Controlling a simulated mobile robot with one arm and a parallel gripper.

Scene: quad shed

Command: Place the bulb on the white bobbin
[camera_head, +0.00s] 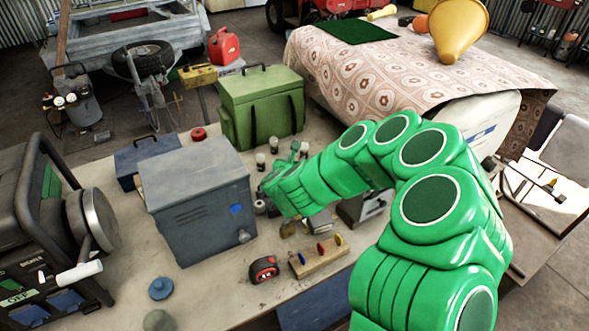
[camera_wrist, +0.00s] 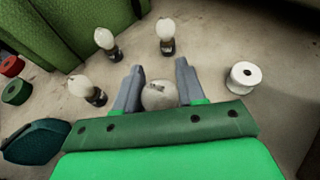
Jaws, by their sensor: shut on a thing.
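My gripper (camera_wrist: 160,66) is shut on a round, pale bulb (camera_wrist: 158,95), seen nearly end-on between the two grey fingers. The white bobbin (camera_wrist: 243,77) stands on the bench to the right of my gripper in the wrist view, apart from it. Its round top with a dark centre hole faces up and is bare.
Three other bulbs on dark bases stand beyond the fingers (camera_wrist: 166,33), (camera_wrist: 105,40) and to their left (camera_wrist: 85,88). A green toolbox (camera_head: 262,107) stands behind them. A grey-blue metal box (camera_head: 198,205) is left of my arm. A red roll (camera_wrist: 11,66) lies far left.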

